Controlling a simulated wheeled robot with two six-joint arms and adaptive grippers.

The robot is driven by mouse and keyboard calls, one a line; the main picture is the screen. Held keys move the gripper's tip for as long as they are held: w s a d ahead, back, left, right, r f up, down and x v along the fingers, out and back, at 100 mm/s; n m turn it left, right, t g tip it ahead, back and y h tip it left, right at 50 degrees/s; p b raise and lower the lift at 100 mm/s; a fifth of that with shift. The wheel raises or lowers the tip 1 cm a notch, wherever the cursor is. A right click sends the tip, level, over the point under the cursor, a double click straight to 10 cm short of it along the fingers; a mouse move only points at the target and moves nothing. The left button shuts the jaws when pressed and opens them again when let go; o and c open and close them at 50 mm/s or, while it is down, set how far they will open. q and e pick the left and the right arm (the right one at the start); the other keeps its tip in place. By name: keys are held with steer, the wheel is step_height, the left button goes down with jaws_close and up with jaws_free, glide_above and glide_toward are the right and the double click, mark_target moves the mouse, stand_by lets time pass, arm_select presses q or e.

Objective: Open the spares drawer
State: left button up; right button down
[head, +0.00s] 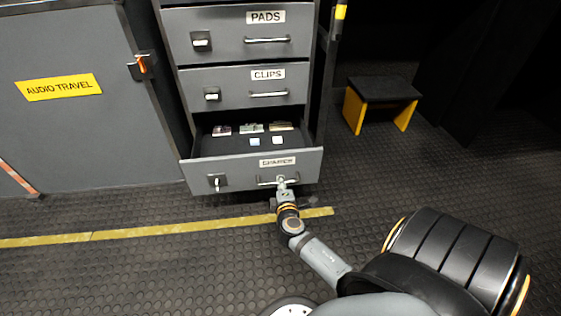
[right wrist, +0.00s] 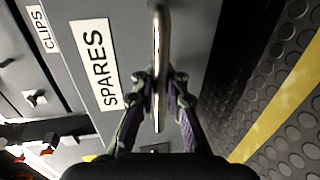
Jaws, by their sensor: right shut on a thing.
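The spares drawer (head: 200,179) is the lowest grey drawer of the cabinet. It stands pulled out, and small items show inside it at the back. Its front carries a "SPARES" label, which also shows in the right wrist view (right wrist: 98,64). Its bar handle (right wrist: 160,45) is held between the fingers of my right gripper (right wrist: 160,92), which is shut on it. In the head view my right gripper (head: 281,184) is at the handle, with the arm reaching up from the lower right. A latch with a key-like knob (head: 216,182) is left of the handle. My left gripper is not in view.
The clips drawer (head: 232,87) and the pads drawer (head: 220,36) above are shut. A black and yellow step stool (head: 383,92) stands to the right. A grey case labelled "AUDIO TRAVEL" (head: 80,140) stands left. The dark studded floor (head: 160,270) in front is clear, with a yellow line.

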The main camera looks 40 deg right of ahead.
steer(key=c, duration=1.4)
jaws_free()
steer(key=shift+s, duration=0.15)
steer(key=v, duration=1.1)
steer(key=shift+s+a+r, duration=0.15)
steer(key=shift+s+a, duration=0.15)
